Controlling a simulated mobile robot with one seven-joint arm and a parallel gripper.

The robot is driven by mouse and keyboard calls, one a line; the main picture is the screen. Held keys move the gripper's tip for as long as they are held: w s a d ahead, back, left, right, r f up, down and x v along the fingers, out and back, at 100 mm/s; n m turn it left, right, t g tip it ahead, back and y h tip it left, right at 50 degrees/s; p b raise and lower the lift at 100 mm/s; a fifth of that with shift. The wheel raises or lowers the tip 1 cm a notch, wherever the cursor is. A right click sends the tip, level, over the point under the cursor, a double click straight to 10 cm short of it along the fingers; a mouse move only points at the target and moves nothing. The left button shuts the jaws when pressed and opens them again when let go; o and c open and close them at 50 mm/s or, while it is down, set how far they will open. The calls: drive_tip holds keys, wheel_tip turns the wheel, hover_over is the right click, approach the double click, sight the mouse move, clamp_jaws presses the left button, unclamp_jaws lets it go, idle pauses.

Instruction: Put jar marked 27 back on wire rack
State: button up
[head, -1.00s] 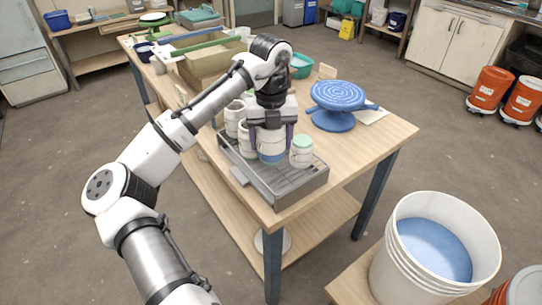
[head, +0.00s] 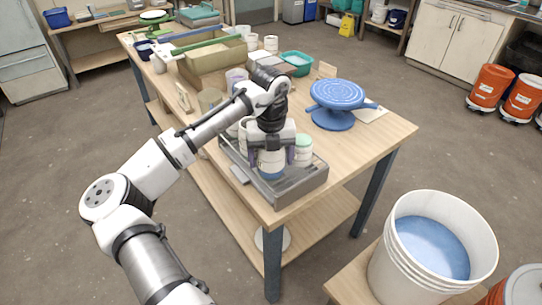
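My gripper (head: 271,158) is over the grey tray with a slatted rack (head: 299,184), at the near end of the wooden table. Its two fingers stand on either side of a white jar with a blue lower part (head: 270,172) and appear shut on it. The jar is upright and low at the rack; I cannot tell whether its base touches the slats. A white jar with a pale green top (head: 303,151) stands just right of it. More white jars (head: 233,130) stand behind, partly hidden by my arm. No number is legible.
A blue turntable (head: 337,97) stands to the right on the table (head: 375,135). A cardboard box (head: 213,65), a teal basin (head: 296,62) and several cups lie farther back. A white bucket of blue glaze (head: 430,245) stands at lower right.

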drive_tip(key=shift+o, duration=0.7)
drive_tip(key=shift+r, duration=0.1)
wheel_tip(320, 180, up, 12)
drive_tip(key=shift+r+b, duration=0.1)
drive_tip(key=shift+b, duration=0.8)
